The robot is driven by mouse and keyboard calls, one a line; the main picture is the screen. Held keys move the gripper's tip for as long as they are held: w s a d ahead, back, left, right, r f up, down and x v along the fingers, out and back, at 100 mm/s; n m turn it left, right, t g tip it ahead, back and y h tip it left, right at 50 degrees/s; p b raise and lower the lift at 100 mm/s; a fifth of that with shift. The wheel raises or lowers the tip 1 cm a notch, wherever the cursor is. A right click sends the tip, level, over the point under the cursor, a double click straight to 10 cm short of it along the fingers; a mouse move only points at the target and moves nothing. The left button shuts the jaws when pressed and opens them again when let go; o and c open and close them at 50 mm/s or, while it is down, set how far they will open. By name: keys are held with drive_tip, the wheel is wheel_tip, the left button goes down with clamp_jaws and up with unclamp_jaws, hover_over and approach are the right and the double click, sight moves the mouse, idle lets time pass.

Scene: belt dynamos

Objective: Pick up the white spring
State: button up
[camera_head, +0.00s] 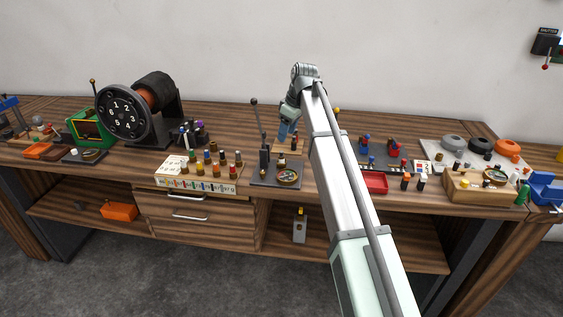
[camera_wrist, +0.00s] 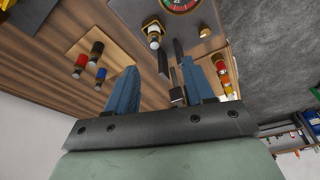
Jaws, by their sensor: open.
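I cannot make out a white spring for certain in either view. A small upright piece with a white body and a brass collar (camera_wrist: 153,33) shows at the top middle of the wrist view, beyond my fingers; it is too small to tell whether it is a spring. My gripper (camera_head: 287,131) hangs above the middle of the bench, over a small wooden plate. In the wrist view its two blue fingers (camera_wrist: 163,88) stand wide apart with nothing held between them. A dark lever (camera_wrist: 180,65) shows in the gap between the fingers, and I cannot tell its distance.
The wooden plate (camera_wrist: 86,38) bears red, black and blue pegs. A tall black lever (camera_head: 255,125) and a round gauge (camera_head: 288,176) stand close by. A rack of coloured pegs (camera_head: 197,183) is to the left, a red tray (camera_head: 375,182) to the right. My arm hides part of the bench.

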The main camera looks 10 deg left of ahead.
sight(282, 152)
drive_tip(key=x, duration=0.5)
drive_tip(key=shift+w+f, duration=0.1)
drive_tip(key=shift+f, duration=0.2)
drive_tip(key=shift+w+x, duration=0.15)
drive_tip(key=shift+x, duration=1.15)
drive_tip(key=shift+w+x, duration=0.15)
drive_tip(key=shift+x, duration=1.15)
drive_tip(key=shift+d, duration=0.1)
clamp_jaws()
